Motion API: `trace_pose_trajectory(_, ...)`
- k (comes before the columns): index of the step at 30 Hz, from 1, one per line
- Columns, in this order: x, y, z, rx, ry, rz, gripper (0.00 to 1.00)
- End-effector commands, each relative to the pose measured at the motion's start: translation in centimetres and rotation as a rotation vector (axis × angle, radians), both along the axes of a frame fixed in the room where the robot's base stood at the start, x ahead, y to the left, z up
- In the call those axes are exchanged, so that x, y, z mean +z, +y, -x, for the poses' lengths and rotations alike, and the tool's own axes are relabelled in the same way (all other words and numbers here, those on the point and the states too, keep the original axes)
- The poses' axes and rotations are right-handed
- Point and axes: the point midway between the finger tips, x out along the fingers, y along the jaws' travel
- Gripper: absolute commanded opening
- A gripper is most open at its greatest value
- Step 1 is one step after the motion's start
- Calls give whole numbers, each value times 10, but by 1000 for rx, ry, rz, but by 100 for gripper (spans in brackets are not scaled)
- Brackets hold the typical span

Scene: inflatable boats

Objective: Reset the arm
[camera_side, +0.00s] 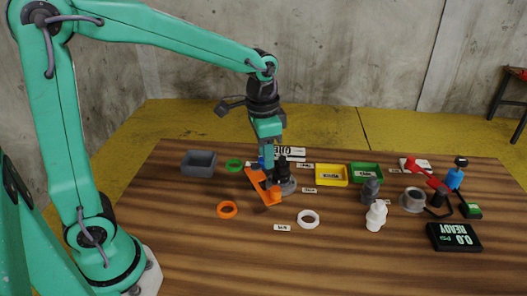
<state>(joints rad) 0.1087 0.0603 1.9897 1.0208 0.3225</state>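My arm is teal and reaches in from the left. Its end, my gripper (268,162), points down over the middle of the wooden table. An orange piece (264,187) stands slanted right below it. I cannot tell whether the gripper touches or holds this piece. A dark round part (288,185) sits directly beside the orange piece, partly hidden. The fingertips are too small and covered to show whether they are open or shut.
A grey tray (199,164), yellow tray (331,175) and green tray (366,172) stand around. Orange (227,210), white (308,219) and green (234,165) rings lie nearby. A white bottle (376,215) and a black "READY" display (454,237) are right. The front table (290,265) is clear.

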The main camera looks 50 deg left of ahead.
Motion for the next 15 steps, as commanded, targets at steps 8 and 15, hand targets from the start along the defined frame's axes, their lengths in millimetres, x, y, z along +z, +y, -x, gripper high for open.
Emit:
trace_pose_trajectory(8,32,14,40,111,-111,21,34)
trace_pose_trajectory(15,48,24,76,206,-203,44,34)
